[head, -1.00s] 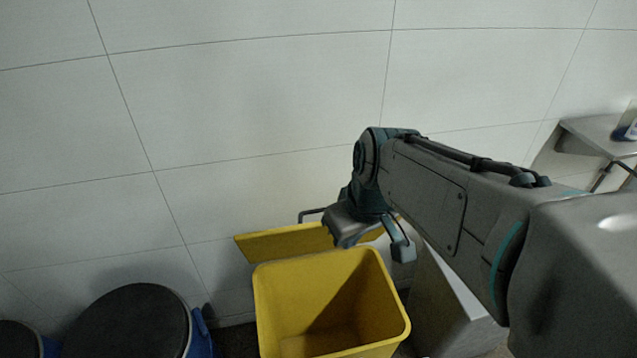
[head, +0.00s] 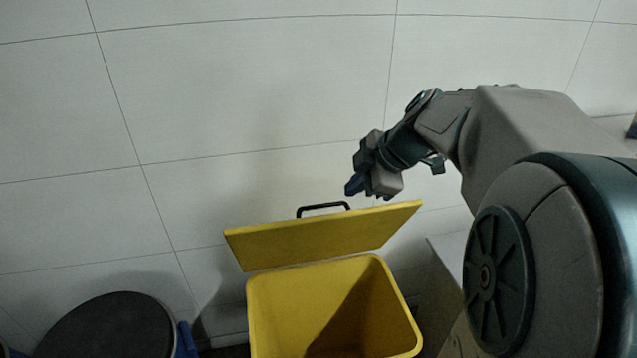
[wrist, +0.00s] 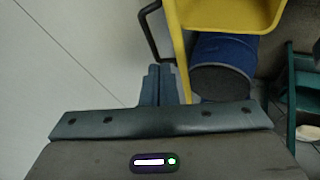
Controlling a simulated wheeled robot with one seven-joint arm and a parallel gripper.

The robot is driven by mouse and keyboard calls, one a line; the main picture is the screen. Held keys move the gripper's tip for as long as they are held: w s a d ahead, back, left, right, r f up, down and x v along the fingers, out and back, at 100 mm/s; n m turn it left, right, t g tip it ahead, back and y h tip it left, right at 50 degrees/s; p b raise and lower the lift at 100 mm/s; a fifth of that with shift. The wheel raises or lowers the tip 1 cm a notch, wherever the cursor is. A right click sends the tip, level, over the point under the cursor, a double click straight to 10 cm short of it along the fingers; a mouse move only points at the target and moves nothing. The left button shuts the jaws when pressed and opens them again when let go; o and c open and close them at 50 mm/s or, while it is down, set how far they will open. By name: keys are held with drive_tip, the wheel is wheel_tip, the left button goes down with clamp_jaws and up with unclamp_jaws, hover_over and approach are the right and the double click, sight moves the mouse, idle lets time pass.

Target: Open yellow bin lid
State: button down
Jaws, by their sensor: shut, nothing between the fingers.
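The yellow bin (head: 283,312) stands against the tiled wall in the head view, its inside visible and empty as far as I see. Its yellow lid (head: 325,237) is raised and tilted back behind the opening. A black handle (head: 323,207) sticks up from the lid's far edge. My gripper (head: 355,187) is above and to the right of the handle, apart from it. In the wrist view its fingers (wrist: 160,84) are shut with nothing between them, close beside the black handle (wrist: 149,32).
A blue barrel with a dark top (head: 108,328) stands left of the bin; a blue barrel (wrist: 223,55) also shows in the wrist view. A grey block (head: 447,255) is to the bin's right. The wall (head: 250,110) is close behind.

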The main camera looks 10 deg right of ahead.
sight(331, 205)
drive_tip(key=x, duration=0.9)
drive_tip(key=shift+w+a+f, duration=0.15)
drive_tip(key=shift+f, duration=0.1)
